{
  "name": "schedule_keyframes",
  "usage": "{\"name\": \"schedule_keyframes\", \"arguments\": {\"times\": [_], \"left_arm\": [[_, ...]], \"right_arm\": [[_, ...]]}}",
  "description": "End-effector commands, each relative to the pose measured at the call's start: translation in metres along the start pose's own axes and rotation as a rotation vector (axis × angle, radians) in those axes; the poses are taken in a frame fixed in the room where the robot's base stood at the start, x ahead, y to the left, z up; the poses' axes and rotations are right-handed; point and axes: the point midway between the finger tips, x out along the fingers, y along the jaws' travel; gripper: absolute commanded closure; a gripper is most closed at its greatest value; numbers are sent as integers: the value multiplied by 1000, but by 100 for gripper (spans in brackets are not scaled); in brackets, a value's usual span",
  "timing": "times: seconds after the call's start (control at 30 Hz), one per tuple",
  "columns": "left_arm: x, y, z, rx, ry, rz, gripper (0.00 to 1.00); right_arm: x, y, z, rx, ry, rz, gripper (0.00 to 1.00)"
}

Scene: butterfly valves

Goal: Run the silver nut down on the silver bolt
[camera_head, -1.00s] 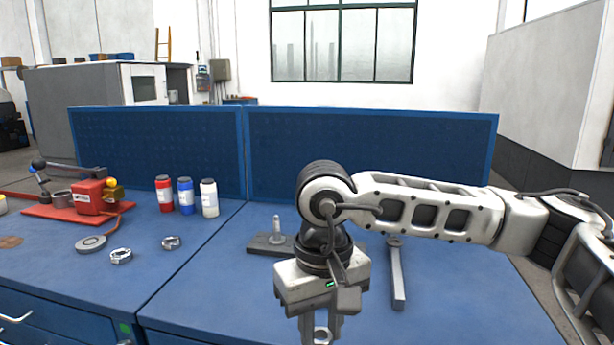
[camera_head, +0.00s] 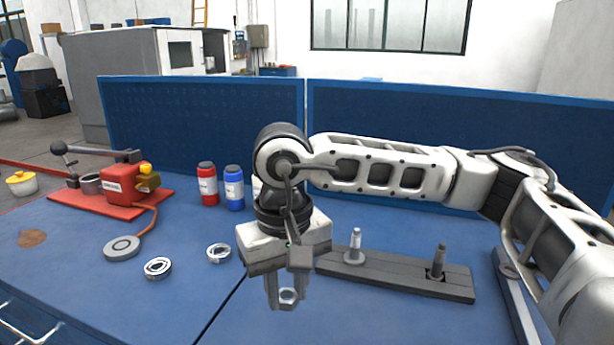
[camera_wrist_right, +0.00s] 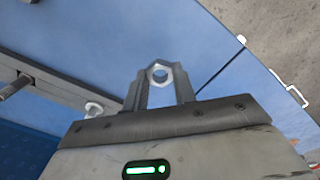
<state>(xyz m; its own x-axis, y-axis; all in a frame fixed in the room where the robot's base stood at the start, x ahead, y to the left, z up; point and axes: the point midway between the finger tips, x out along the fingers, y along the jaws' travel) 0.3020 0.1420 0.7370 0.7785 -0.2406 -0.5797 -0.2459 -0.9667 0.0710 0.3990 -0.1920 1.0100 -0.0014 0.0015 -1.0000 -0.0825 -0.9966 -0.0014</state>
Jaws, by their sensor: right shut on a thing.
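My right gripper (camera_head: 287,291) points down over the bench and is shut on the silver nut (camera_head: 293,302). The nut also shows between the fingertips in the right wrist view (camera_wrist_right: 160,84). The silver bolt (camera_head: 355,247) stands upright near the left end of a dark grey bar (camera_head: 400,276), apart from the nut and to the right of the gripper. In the right wrist view, the silver bolt (camera_wrist_right: 93,108) is partly hidden behind the gripper body. A darker bolt (camera_head: 438,262) stands near the bar's right end. My left gripper is not in view.
Two ring-shaped parts (camera_head: 157,268) (camera_head: 219,253) and a grey disc (camera_head: 122,249) lie on the left bench. A red tool on a red base (camera_head: 110,203), red bottle (camera_head: 207,184) and blue bottle (camera_head: 234,187) stand behind. Blue panels (camera_head: 455,150) border the back.

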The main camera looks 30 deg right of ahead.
Motion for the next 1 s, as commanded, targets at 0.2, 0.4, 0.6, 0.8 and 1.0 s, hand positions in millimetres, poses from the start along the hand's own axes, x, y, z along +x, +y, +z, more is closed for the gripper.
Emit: {"name": "schedule_keyframes", "arguments": {"times": [0.2,0.4,0.6,0.8,1.0], "left_arm": [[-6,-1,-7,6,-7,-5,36],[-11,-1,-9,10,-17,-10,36],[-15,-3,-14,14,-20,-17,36],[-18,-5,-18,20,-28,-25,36],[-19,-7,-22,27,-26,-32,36]], "right_arm": [[-17,28,-26,535,6,-10,97],[-32,63,-54,1204,7,-18,97],[-45,104,-75,1878,3,-21,97],[-56,150,-88,2536,-1,-15,97],[-63,184,-94,3025,0,-5,97]]}}
